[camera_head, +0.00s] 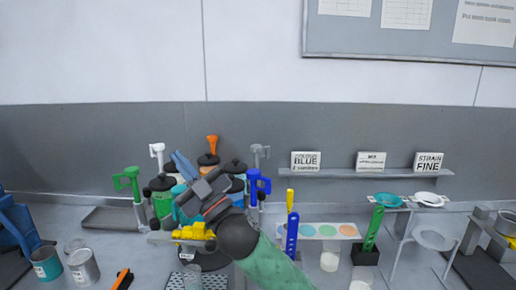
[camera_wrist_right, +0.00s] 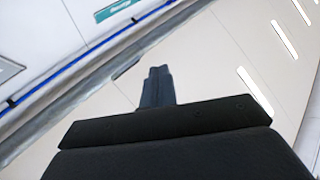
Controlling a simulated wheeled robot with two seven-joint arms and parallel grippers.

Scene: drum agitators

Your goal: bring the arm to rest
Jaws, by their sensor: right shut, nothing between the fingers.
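My right arm, with a green sleeve, comes in from the bottom of the head view. Its dark grey gripper (camera_head: 203,192) is raised in front of the group of drums and hides part of them. In the right wrist view the two dark fingers (camera_wrist_right: 158,86) are closed together with nothing between them. They point away from the bench towards pale panels and lights. My left gripper is not in view.
Behind the gripper stand drums with black lids (camera_head: 161,183) and an orange-topped one (camera_head: 212,146). A green pump-like stand (camera_head: 128,182) is left. A blue upright strip (camera_head: 292,235), a green one (camera_head: 373,228) and a wall shelf (camera_head: 340,173) are right.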

